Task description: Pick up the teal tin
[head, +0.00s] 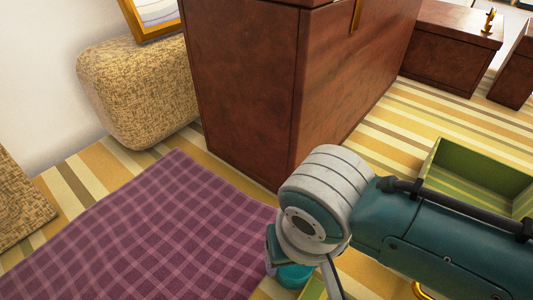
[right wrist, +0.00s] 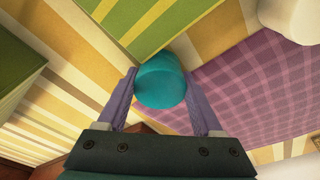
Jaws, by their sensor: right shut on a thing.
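The teal tin (right wrist: 161,92) is a small round tin in the middle of the right wrist view. My right gripper (right wrist: 160,76) has its two purple fingers on either side of the tin, shut on it. In the head view only part of the tin (head: 295,275) shows, below my right wrist, which hides most of the gripper. I cannot tell whether the tin touches the floor. My left gripper is in neither view.
A purple checked cloth (head: 150,235) lies on the striped floor left of the tin. A green box (head: 485,172) stands at the right. A large brown cabinet (head: 245,90) stands behind, with a woven tan pouf (head: 140,95) to its left. Striped floor (head: 430,110) is clear at back right.

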